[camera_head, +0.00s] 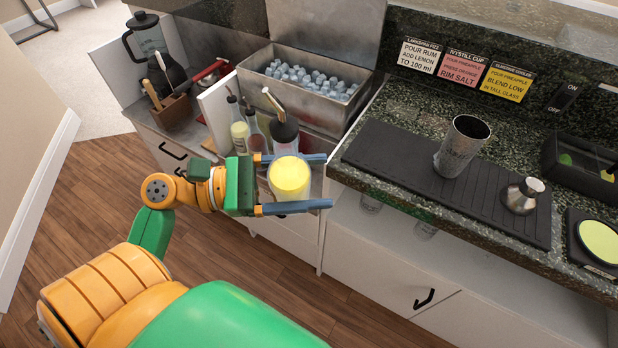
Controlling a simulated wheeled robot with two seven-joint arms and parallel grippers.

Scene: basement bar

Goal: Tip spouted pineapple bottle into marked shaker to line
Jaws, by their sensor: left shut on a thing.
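My left gripper (327,181) is shut on the spouted pineapple bottle (290,179), with one blue finger on each side of it. The bottle is clear, with yellow liquid low inside, a black cap and a metal spout. It looks about upright, in front of the cabinet and left of the counter. The metal shaker (461,147) stands upright on the black bar mat (390,158), to the right of and apart from the bottle. Its markings are too small to read and its inside is mostly hidden. My right gripper is not in view.
A steel ice bin (345,112) and several bottles (239,135) stand behind the held bottle. A metal jigger-like piece (522,196) sits on the mat right of the shaker. A round yellow-topped device (600,243) is at the far right. The mat's left part is clear.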

